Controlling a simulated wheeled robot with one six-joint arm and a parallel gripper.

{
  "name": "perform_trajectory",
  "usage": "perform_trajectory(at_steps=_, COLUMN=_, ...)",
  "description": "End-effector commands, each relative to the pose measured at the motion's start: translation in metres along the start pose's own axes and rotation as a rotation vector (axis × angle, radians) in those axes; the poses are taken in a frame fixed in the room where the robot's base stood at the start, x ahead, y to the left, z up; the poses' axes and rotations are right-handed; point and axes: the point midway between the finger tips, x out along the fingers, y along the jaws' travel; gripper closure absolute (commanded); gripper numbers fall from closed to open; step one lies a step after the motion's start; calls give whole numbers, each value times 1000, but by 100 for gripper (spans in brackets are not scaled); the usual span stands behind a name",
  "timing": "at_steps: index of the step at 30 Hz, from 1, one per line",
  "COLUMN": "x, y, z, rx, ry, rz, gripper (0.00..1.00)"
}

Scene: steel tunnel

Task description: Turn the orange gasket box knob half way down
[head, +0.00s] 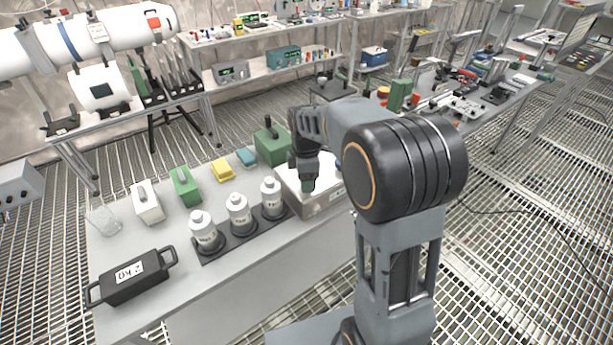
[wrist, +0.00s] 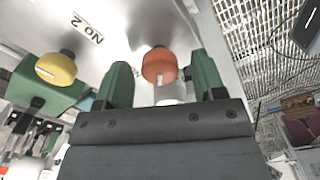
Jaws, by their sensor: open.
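The orange knob (wrist: 160,66) sits on a shiny metal panel in the wrist view, with a white mark on its lower side. My gripper (wrist: 160,72) is open, with one green finger on each side of the orange knob and a gap to each. I cannot tell how far the fingertips are from the panel. A yellow knob (wrist: 56,69) is on the same panel to the left. In the head view my gripper (head: 308,184) points down over the grey metal box (head: 318,205); the orange knob is hidden there.
A "No 2" label (wrist: 88,29) is on the panel. White bottles (head: 239,214) in a dark rack stand left of the box. A green box (head: 272,146) stands behind it. A black handled case (head: 130,278) lies at the bench's front left.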

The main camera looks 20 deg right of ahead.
Motion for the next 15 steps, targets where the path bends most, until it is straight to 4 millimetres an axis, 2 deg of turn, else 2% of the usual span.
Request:
perform_trajectory(at_steps=6, x=0, y=0, z=0, rx=0, ry=0, rz=0, gripper=39)
perform_trajectory(at_steps=15, x=0, y=0, z=0, rx=0, ry=0, rz=0, gripper=67)
